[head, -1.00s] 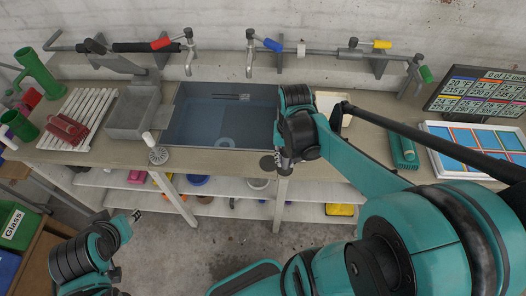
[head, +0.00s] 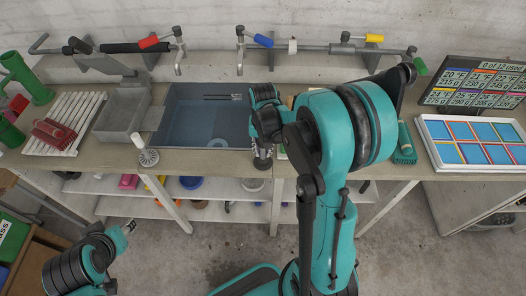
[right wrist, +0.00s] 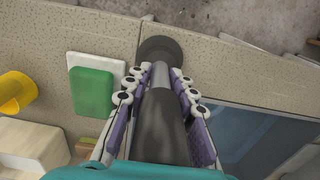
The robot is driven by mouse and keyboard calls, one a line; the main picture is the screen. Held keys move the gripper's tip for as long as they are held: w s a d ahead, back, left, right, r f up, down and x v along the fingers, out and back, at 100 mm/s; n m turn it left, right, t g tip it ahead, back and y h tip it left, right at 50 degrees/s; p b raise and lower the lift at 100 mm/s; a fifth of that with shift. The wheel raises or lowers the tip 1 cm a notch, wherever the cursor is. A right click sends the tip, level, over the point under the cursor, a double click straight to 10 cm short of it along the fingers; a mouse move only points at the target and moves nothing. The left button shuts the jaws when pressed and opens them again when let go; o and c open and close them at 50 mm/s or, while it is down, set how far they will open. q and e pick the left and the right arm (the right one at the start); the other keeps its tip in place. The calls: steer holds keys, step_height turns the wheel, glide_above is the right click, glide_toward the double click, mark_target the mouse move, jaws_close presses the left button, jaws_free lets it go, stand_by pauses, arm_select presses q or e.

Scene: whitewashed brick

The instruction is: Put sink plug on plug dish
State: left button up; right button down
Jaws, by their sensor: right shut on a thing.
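My right gripper (head: 263,150) is over the counter's front edge, just right of the sink. It is shut on a dark grey thing (right wrist: 160,50) with a round flat end and a shaft, which I take for the sink plug. Its round end (head: 262,163) also shows below the fingers in the head view. I cannot pick out the plug dish for certain; a white tray with a green block (right wrist: 93,88) lies beside the gripper in the right wrist view. My left gripper (head: 130,226) is low at the left, away from the counter; its fingers are too small to judge.
The blue sink (head: 205,115) lies left of my right gripper. A white round piece with a knob (head: 147,157) stands at the counter edge. A yellow cup (right wrist: 17,92) and cream block (right wrist: 35,145) show in the wrist view. My arm hides the counter's middle.

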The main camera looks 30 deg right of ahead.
steer(key=shift+f, duration=0.15)
steer(key=c, duration=1.2)
jaws_free()
